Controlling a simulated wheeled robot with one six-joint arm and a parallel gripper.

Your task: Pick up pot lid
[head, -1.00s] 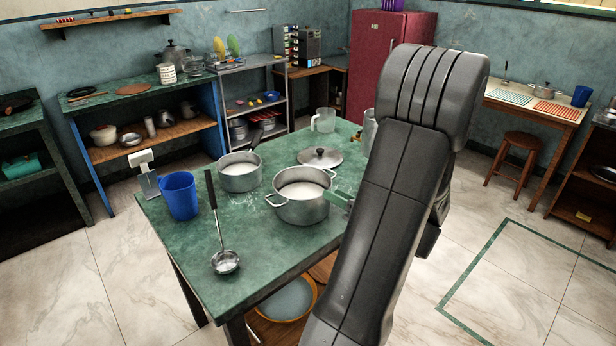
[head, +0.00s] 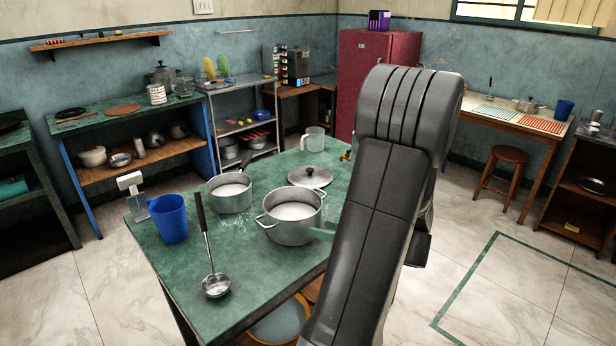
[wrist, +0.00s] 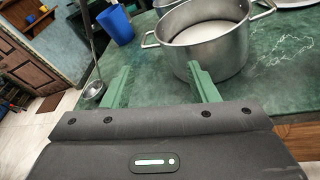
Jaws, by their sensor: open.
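The pot lid (head: 310,178) is a round grey metal lid with a dark knob, lying flat on the green table behind the large pot. A small part of what looks like its rim shows at the top right edge of the wrist view (wrist: 294,3). My gripper (wrist: 161,82) has green fingers spread apart with nothing between them. It is beside the large two-handled pot (head: 292,222), on the near side, and the right finger overlaps the pot's wall in the wrist view. In the head view my arm hides most of the gripper. The lid is apart from the gripper, beyond the pot.
The pot stands between gripper and lid.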

